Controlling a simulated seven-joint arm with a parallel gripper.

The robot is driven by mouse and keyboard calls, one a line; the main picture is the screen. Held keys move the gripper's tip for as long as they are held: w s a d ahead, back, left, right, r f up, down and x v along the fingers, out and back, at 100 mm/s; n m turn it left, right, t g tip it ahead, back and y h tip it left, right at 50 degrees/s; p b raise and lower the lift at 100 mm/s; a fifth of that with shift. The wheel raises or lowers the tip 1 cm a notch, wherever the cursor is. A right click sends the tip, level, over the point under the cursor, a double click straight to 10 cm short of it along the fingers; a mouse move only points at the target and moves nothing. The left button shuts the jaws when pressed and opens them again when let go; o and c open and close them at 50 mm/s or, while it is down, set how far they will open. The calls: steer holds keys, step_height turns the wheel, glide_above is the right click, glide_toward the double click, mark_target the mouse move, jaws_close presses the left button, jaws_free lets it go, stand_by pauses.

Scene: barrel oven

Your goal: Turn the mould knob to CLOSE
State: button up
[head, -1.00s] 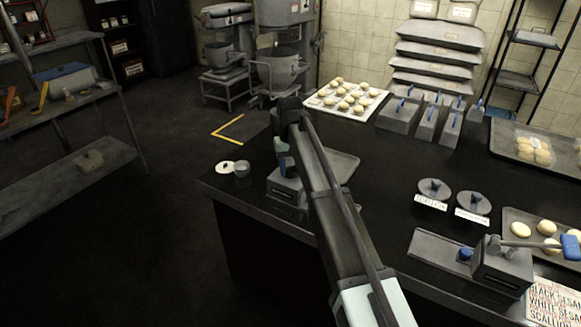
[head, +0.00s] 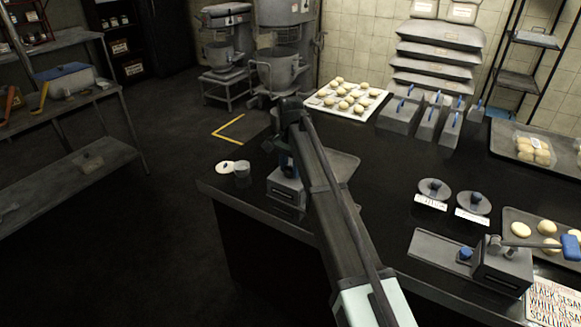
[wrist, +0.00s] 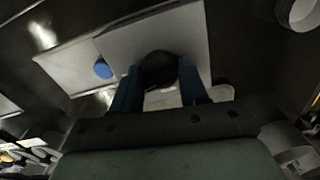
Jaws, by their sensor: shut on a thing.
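The mould machine is a grey metal box (head: 287,190) near the left end of the dark counter. My gripper (head: 286,165) points down onto its top, and my wrist hides most of that top. In the wrist view, a dark round knob (wrist: 158,66) sits between my two blue fingers, which are shut on it from both sides. A blue knob (wrist: 103,69) lies to the left of my fingers, apart from them. Any OPEN or CLOSE marking is hidden or too small to read.
A white lid (head: 225,167) and small grey cup (head: 242,169) stand left of the box. A grey tray (head: 345,163) lies to its right. A lever press (head: 502,265) and two round lids (head: 434,188) are farther right. The counter's middle is clear.

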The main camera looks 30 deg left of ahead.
mark_target(291, 167)
steer(key=shift+m, duration=1.5)
steer(key=o, duration=1.1)
step_height(291, 167, up, 14)
steer(key=shift+f, duration=0.1)
